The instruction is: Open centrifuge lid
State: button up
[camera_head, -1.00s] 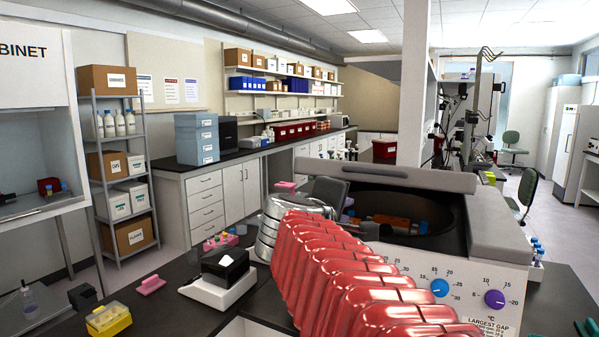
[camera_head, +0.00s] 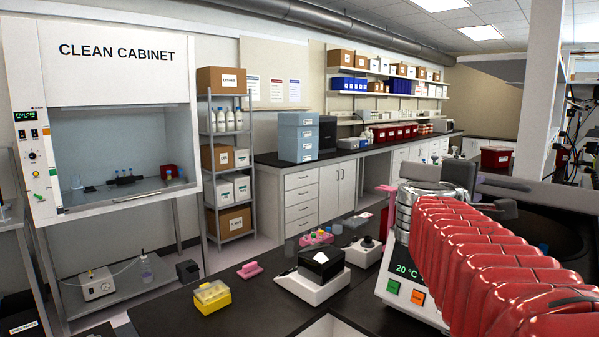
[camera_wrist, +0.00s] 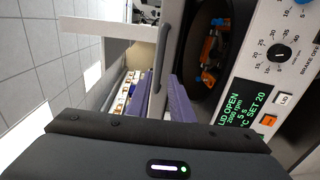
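The centrifuge (camera_head: 395,294) stands at the right of the head view, partly hidden by my red arm. Its dark round bowl (camera_head: 547,232) is uncovered. In the wrist view its bowl (camera_wrist: 205,60) shows orange rotor parts, and its display (camera_wrist: 243,112) reads LID OPEN. A thin grey edge (camera_wrist: 159,65), possibly the lid's, runs beside the bowl; I cannot tell if my gripper touches it. My gripper (camera_wrist: 160,84) has two purple fingers that stand apart. In the head view it is mostly hidden behind my arm.
A yellow rack (camera_head: 212,297), a pink item (camera_head: 249,270) and a black-and-white box (camera_head: 314,274) stand on the dark bench left of the centrifuge. The clean cabinet (camera_head: 115,50) is at the left. A white pillar (camera_head: 541,95) rises behind the centrifuge.

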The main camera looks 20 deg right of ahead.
aim_at(486, 182)
jog(key=x, duration=1.1)
jog(key=shift+w+d, duration=0.1)
jog(key=shift+d, duration=0.1)
jog(key=shift+c, duration=0.7)
grip_shut()
